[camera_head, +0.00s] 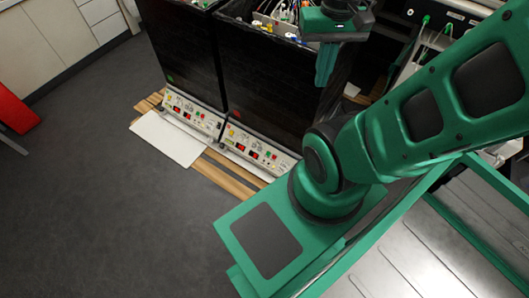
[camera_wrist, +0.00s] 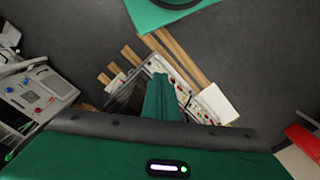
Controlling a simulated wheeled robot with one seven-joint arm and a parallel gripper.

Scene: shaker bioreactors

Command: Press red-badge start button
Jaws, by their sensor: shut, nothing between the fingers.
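Two black shaker bioreactors stand side by side. The right one (camera_head: 268,75) carries a small red badge (camera_head: 237,114) low on its front, and the left one (camera_head: 180,45) a small green badge (camera_head: 170,78). Under the red badge is a pale control panel (camera_head: 258,151) with red displays and small coloured buttons; which is start is too small to read. The left unit has a similar panel (camera_head: 193,112). My gripper (camera_head: 325,82) is shut and empty, pointing down near the right unit's upper right side, above and apart from its panel. The fingers (camera_wrist: 160,80) partly hide a panel in the wrist view.
A white plate (camera_head: 170,138) lies before the units on wooden slats (camera_head: 225,180). Grey floor (camera_head: 90,190) is open at left. A red object (camera_head: 15,112) stands at the far left. Tubes and cables top the units. The wrist view shows another instrument (camera_wrist: 40,92) at left.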

